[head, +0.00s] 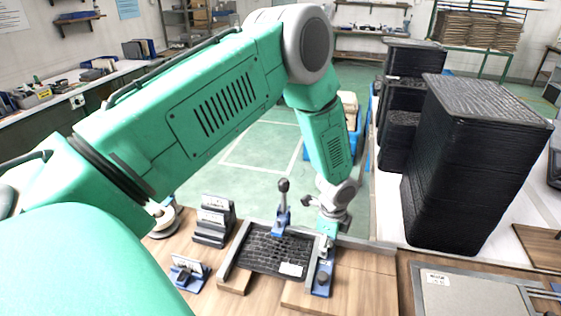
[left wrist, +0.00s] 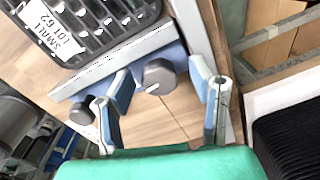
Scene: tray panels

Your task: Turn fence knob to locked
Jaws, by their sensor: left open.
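The fixture's right-hand fence carries a blue bracket (head: 321,290) with a dark knob, beside a black tray panel (head: 262,250) with a white label. In the left wrist view, a dark grey knob (left wrist: 159,77) with a short white mark sits on a blue mount along the metal fence (left wrist: 115,66). My left gripper (head: 328,232) reaches down at the fence's far end. Its two fingers are spread, and that knob shows between them with a gap on each side; contact is not visible. A second dark knob (left wrist: 82,113) is left of the fingers. My right gripper is out of view.
A blue clamp with a black ball handle (head: 283,187) rises behind the panel. Grey slotted blocks (head: 213,220) and a small blue stand (head: 188,272) are to the left. Tall black tray stacks (head: 470,160) stand right. Bare wood (head: 365,275) lies right of the fence.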

